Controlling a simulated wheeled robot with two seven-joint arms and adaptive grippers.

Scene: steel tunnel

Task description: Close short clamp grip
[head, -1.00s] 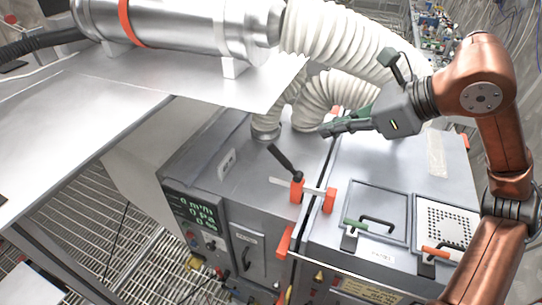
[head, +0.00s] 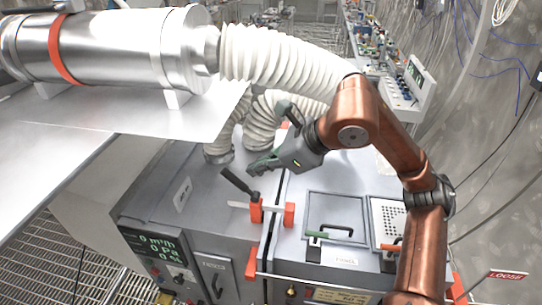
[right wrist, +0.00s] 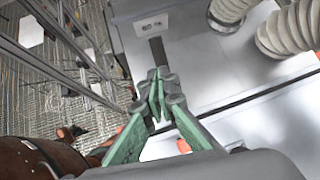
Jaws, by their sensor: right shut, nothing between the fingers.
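The clamp sits across the seam on top of the grey cabinet. Its black handle (head: 240,185) is tilted up to the left, and its orange blocks (head: 256,209) stand on either side of the seam. My right gripper (head: 252,169) is shut and empty, with its fingertips just above and right of the handle in the head view. In the right wrist view the green fingers (right wrist: 157,100) are together. A dark bar, likely the handle (right wrist: 157,50), shows beyond the fingertips, and a bit of orange shows below them. I cannot tell whether they touch. My left gripper is not in view.
White corrugated hoses (head: 275,55) and a steel cylinder (head: 125,45) hang above and behind the cabinet. A metal sheet (head: 170,110) overhangs at left. Hatches with green and orange handles (head: 335,215) lie right of the clamp. A display panel (head: 155,245) is on the front.

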